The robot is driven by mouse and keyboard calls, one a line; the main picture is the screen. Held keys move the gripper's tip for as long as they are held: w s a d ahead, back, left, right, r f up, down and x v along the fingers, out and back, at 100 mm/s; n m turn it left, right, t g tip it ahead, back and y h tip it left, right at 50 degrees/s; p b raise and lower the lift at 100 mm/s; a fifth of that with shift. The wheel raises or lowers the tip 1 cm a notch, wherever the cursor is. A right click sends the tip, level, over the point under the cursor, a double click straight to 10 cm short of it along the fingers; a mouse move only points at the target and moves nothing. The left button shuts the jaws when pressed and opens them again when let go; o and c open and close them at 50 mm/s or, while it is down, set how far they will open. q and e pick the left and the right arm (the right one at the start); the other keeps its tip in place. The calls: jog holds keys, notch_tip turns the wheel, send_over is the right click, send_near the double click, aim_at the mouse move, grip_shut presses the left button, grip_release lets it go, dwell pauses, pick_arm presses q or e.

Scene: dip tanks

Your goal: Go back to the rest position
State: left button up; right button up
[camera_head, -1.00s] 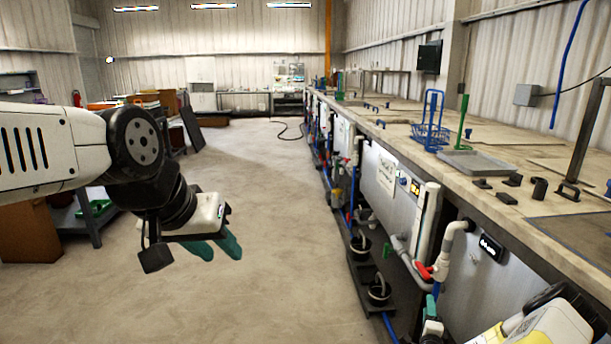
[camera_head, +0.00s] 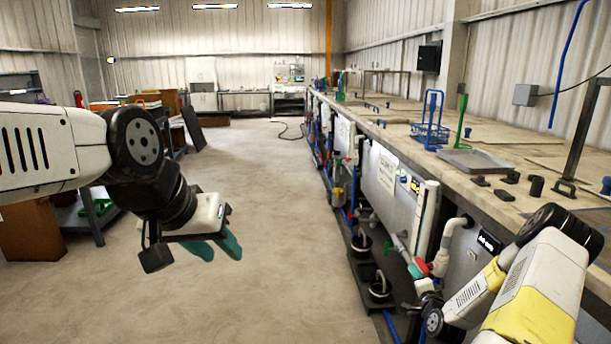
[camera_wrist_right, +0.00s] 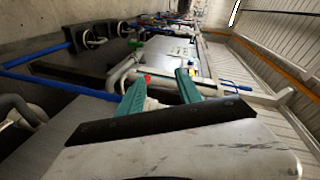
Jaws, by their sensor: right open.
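My left gripper (camera_head: 218,250) hangs over the bare floor at left in the head view. Its two teal fingers are apart with nothing between them. My right arm reaches in at the lower right of the head view, beside the front of the tank bench. Most of its gripper is hidden there; a bit of teal finger shows by the pipes. In the right wrist view my right gripper (camera_wrist_right: 162,84) has its teal fingers apart and empty, pointing along the bench front with its pipes.
The long tank bench (camera_head: 508,207) runs along the right, with a blue basket (camera_head: 430,134), a grey tray (camera_head: 474,161) and dark handles on top. A red valve (camera_head: 423,266) and pipes stick out from its front. The floor (camera_head: 270,200) in the middle is clear.

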jog(key=s+a+r+n+g, duration=0.1)
jog(key=a+r+n+g, duration=0.2)
jog(key=r, duration=0.5)
jog(key=s+a+r+n+g+y, duration=0.15)
jog(key=a+r+n, duration=0.25)
jog(key=r, duration=0.4)
jog(key=s+a+r+n+g, duration=0.1)
jog(key=s+a+r+n, duration=0.2)
jog(key=r, duration=0.6)
jog(key=s+a+r+n+g, duration=0.1)
jog(key=s+a+r, duration=0.3)
jog(key=s, duration=0.5)
jog(key=s+a+r+n+g+y, duration=0.1)
jog(key=s+a+r+n, duration=0.1)
jog(key=s, duration=0.8)
jog(key=s+a+r+n+g, duration=0.2)
jog(key=s+a+r, duration=0.3)
jog(key=s, duration=0.5)
jog(key=shift+a+r+y, duration=0.35)
jog(key=shift+a, duration=0.25)
jog(key=shift+s+d, duration=0.1)
jog(key=shift+c, duration=0.6)
